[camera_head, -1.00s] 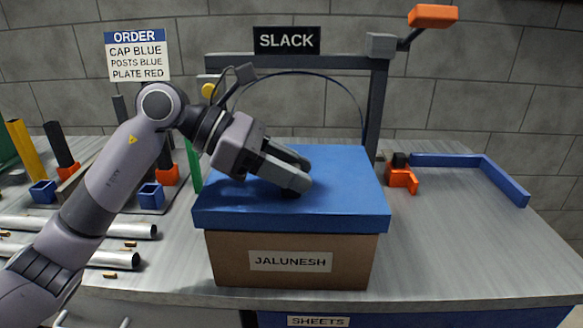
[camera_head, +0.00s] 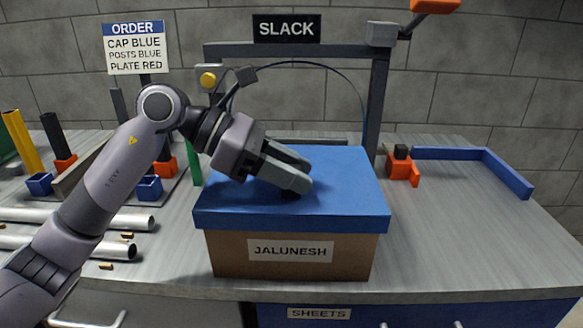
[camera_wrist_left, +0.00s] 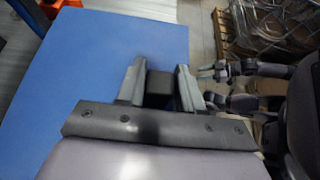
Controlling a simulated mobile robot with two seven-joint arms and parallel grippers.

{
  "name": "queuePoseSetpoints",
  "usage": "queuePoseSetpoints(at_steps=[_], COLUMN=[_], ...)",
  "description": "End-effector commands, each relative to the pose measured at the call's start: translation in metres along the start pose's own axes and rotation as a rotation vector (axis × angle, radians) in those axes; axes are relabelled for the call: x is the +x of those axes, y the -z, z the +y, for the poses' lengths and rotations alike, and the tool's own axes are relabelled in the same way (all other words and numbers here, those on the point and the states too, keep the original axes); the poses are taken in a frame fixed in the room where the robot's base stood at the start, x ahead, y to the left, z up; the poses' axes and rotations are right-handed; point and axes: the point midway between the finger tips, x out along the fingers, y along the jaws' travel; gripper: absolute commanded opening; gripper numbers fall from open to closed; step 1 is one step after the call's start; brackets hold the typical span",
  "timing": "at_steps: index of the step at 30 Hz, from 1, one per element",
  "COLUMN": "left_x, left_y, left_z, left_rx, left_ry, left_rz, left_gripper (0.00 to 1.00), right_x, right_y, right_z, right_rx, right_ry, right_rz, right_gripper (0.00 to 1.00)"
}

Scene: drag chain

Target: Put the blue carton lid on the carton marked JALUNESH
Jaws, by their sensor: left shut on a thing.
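The blue carton lid (camera_head: 345,190) sits over the top of the brown carton (camera_head: 225,255), whose front label reads JALUNESH. The lid's front skirt covers the carton's upper edge and looks about level. My left gripper (camera_head: 302,185) is above the lid's middle, shut on a dark knob on the lid. In the left wrist view the dark knob (camera_wrist_left: 160,88) is between the two fingers, with the blue lid (camera_wrist_left: 100,60) around it. The lid's far side is partly hidden by my gripper. My right gripper does not show clearly in the head view.
A SLACK frame (camera_head: 378,110) stands behind the carton. Right of it are an orange block (camera_head: 402,170) and a blue angled rail (camera_head: 500,170). Metal tubes (camera_head: 120,220) and blue cups (camera_head: 148,188) lie left.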

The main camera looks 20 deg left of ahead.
Motion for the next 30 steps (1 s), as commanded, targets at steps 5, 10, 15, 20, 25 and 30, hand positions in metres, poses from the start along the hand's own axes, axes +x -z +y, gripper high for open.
queuePoseSetpoints(at_steps=[5,10,15,20,25,30], left_x=[0.003,0.005,0.007,0.008,0.007,0.007], left_y=[0.005,0.009,0.012,0.014,0.014,0.014], left_z=[0.000,0.000,0.000,0.000,0.000,0.000], left_rx=[0.001,0.001,0.000,0.001,0.000,-0.001], left_ry=[0.000,0.000,0.000,0.000,0.000,0.000], left_rz=[0.000,0.000,0.000,0.000,0.000,0.001], left_gripper=[0.04,0.04,0.04,0.42,0.65,0.65], right_x=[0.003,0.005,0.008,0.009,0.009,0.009], right_y=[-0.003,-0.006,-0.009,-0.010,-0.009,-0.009], right_z=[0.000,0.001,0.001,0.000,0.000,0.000], right_rx=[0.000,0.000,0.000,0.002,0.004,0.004], right_ry=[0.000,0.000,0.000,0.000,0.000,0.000], right_rz=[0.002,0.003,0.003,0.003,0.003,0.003], right_gripper=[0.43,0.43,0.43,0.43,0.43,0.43])
